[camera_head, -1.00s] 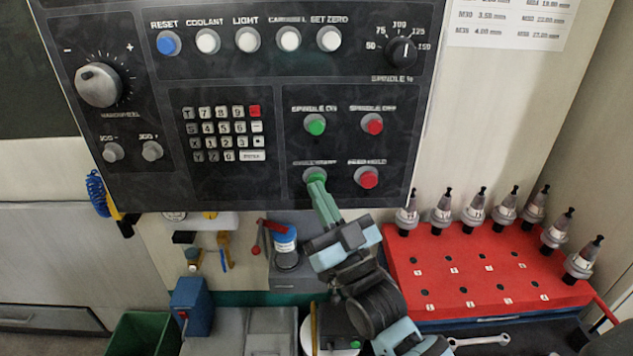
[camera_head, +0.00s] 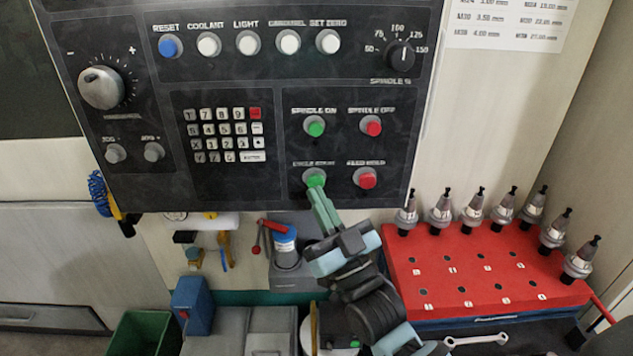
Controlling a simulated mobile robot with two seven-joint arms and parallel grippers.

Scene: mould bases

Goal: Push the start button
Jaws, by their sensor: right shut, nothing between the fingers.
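A dark control panel (camera_head: 230,78) hangs on the machine front. Its lower green button (camera_head: 315,177), under a label that seems to read cycle start, sits left of the red feed hold button (camera_head: 366,177). A second green button (camera_head: 315,126), labelled spindle on, is above it. My right gripper (camera_head: 315,190) comes up from below with its green fingers shut and empty. The fingertips are at the lower edge of the lower green button. I cannot tell whether they touch it. My left gripper is not in view.
A red tool rack (camera_head: 470,262) with several tool holders stands at the right, close to my right arm. A blue-capped jar (camera_head: 285,243) stands left of the arm. A green bin (camera_head: 145,334) and a wrench (camera_head: 476,340) lie low in view.

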